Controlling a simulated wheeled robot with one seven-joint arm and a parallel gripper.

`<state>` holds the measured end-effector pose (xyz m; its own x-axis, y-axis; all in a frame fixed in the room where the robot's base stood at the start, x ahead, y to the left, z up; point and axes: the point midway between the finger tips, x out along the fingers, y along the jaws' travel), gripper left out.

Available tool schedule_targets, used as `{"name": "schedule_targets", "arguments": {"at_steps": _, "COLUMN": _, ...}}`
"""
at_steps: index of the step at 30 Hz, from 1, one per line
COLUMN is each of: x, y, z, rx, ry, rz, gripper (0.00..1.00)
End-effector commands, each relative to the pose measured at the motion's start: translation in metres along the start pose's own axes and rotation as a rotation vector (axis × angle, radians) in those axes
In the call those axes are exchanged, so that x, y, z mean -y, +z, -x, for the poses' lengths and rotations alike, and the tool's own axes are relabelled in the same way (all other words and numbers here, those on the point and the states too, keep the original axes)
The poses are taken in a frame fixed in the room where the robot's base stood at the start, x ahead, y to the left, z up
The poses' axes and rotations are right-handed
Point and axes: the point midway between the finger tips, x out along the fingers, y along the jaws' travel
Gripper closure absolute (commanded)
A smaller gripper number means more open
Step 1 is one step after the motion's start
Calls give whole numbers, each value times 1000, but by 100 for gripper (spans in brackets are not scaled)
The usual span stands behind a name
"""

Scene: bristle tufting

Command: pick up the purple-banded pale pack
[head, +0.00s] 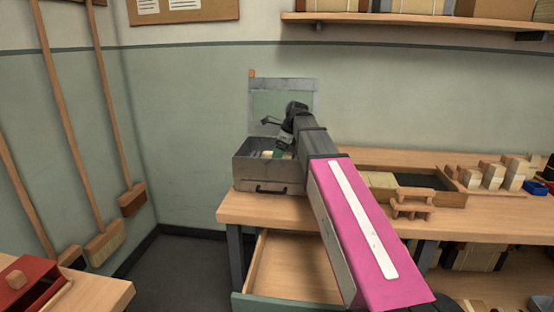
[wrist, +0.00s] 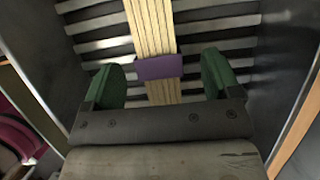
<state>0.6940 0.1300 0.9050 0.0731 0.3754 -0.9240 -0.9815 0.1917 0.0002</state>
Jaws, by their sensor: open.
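The pale pack (wrist: 152,30) is a bundle of straight pale bristles with a purple band (wrist: 158,67) around it. In the wrist view it lies lengthwise over the slatted floor of the grey metal case (wrist: 85,45). My gripper (wrist: 165,75) is open, with one green finger on each side of the banded part and a gap on both sides. The pack's near end is hidden behind the gripper's body. In the head view my gripper (head: 281,148) reaches down into the open case (head: 268,178), and only a small pale bit of the contents shows.
The case stands at the left end of the wooden bench (head: 262,209), its lid (head: 283,102) raised at the back. An open drawer (head: 292,268) juts out below. Wooden blocks (head: 490,176) and a small wooden stand (head: 411,203) are to the right. Brooms lean at the left wall.

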Motion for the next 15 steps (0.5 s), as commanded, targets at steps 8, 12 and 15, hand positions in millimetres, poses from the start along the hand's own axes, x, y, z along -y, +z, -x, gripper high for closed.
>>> {"name": "schedule_targets", "arguments": {"at_steps": 8, "x": 0, "y": 0, "z": -23, "rx": 0, "ry": 0, "rz": 0, "gripper": 17}}
{"name": "schedule_targets", "arguments": {"at_steps": 12, "x": 0, "y": 0, "z": -22, "rx": 0, "ry": 0, "rz": 0, "gripper": 17}}
{"name": "schedule_targets", "arguments": {"at_steps": 15, "x": 0, "y": 0, "z": -22, "rx": 0, "ry": 0, "rz": 0, "gripper": 50}}
